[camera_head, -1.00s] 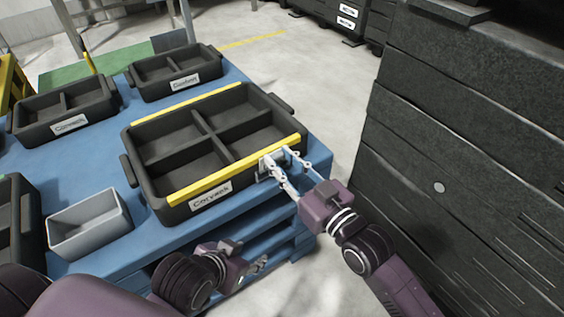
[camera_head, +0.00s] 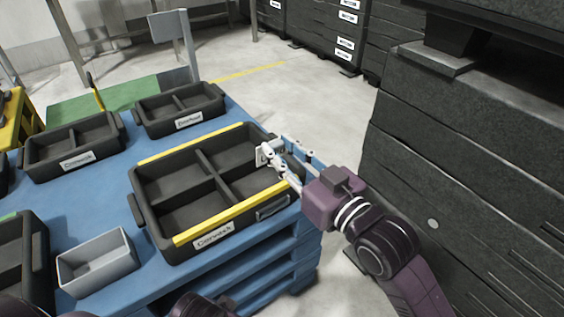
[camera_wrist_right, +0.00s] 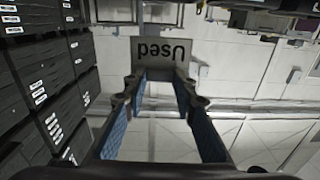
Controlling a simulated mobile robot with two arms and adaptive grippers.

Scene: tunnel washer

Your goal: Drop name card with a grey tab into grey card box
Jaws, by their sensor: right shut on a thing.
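My right gripper (camera_head: 276,146) is shut on a small grey name card (camera_head: 262,155), held at the back right corner of the large black tray. The grey card box (camera_head: 98,264) is light grey, open-topped and looks empty. It stands at the front left of the blue table, left of the tray and well away from my right gripper. My left gripper (camera_head: 222,304) is mostly cut off at the bottom edge; its fingers are unclear.
The large black tray (camera_head: 217,172), with several compartments and yellow strips, fills the middle of the blue table (camera_head: 107,203). Smaller black trays (camera_head: 72,148) (camera_head: 181,107) stand at the back. Another (camera_head: 22,262) is at the left. Stacked dark drawers (camera_head: 455,150) border the right.

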